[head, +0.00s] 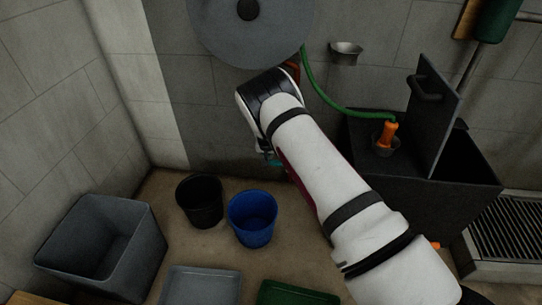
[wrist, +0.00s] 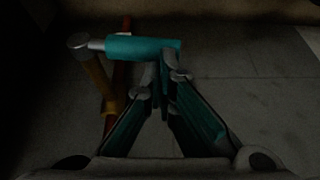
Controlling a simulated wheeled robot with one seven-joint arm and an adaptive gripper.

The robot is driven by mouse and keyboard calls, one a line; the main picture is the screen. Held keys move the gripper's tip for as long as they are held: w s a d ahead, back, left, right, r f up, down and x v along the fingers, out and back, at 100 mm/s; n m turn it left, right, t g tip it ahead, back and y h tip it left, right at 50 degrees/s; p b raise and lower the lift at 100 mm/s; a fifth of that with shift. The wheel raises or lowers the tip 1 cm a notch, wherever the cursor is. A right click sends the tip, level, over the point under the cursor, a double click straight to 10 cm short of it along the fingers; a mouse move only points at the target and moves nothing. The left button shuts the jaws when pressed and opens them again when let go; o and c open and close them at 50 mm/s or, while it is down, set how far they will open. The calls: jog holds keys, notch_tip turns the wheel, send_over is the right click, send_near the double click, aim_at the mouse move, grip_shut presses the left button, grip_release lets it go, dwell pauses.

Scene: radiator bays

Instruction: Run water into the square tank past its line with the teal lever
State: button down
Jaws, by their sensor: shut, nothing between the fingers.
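The teal lever (wrist: 140,48) lies across the upper part of the wrist view, on a metal stem by an orange-brown pipe. My gripper (wrist: 162,82) is shut and empty, its fingertips close to the right end of the lever. I cannot tell whether they touch it. In the head view my white arm hides the tap and most of the gripper; a small teal patch (head: 273,161) shows beside the arm.
A black bucket (head: 200,204) and a blue bucket (head: 252,220) stand on the floor left of my arm. A green hose (head: 327,97) runs to an orange nozzle (head: 386,135) at a dark box (head: 440,180). Grey and green trays lie in front.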

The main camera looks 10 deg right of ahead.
jog(key=shift+a+f+b, duration=0.3)
jog(key=shift+f+b, duration=0.05)
jog(key=shift+f, duration=0.25)
jog(key=shift+w, duration=0.1)
jog(key=shift+r, duration=0.55)
jog(key=r+p, duration=0.1)
jog(key=r, duration=0.2)
jog(key=shift+s+p, duration=0.3)
jog(key=shift+p, duration=0.1)
jog(key=s+a+r+p, duration=0.2)
jog(key=a+r+p, duration=0.1)
jog(key=a, duration=0.5)
jog(key=shift+a+r, duration=0.35)
jog(key=shift+r, duration=0.55)
